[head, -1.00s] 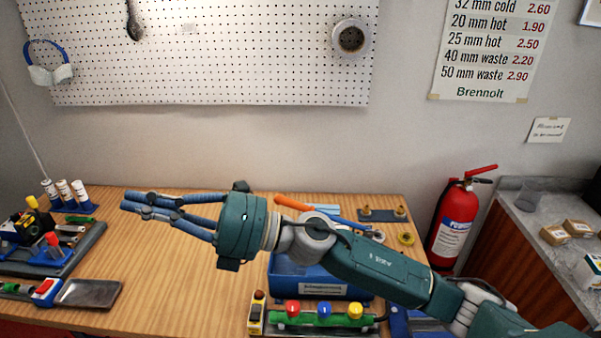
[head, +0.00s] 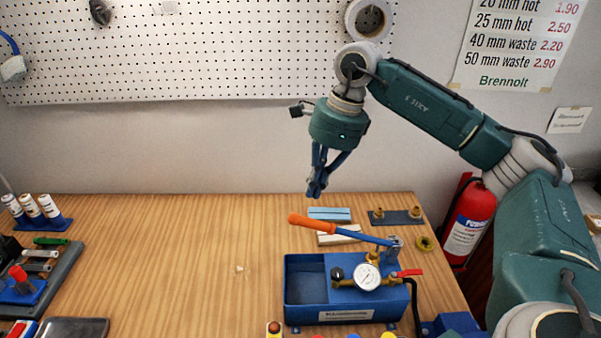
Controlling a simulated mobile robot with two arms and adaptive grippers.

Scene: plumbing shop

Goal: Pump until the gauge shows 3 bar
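The blue test pump (head: 305,312) stands on the wooden bench. Its lever has an orange grip (head: 312,224) at the left end and a blue bar running right to a pivot; the lever is raised above the tank and tilts slightly up to the left. The round white gauge (head: 367,276) faces me on the pump's front; its reading is too small to tell. A red-handled valve (head: 408,273) sits right of the gauge. My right gripper (head: 316,191) points down above the orange grip, apart from it, with its fingertips together and nothing between them. My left gripper is out of view.
A blue and a pale block (head: 339,238) and a plate with brass fittings (head: 397,217) lie behind the lever. White tubes (head: 31,210) stand at far left. The bench's middle (head: 190,260) is mostly clear.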

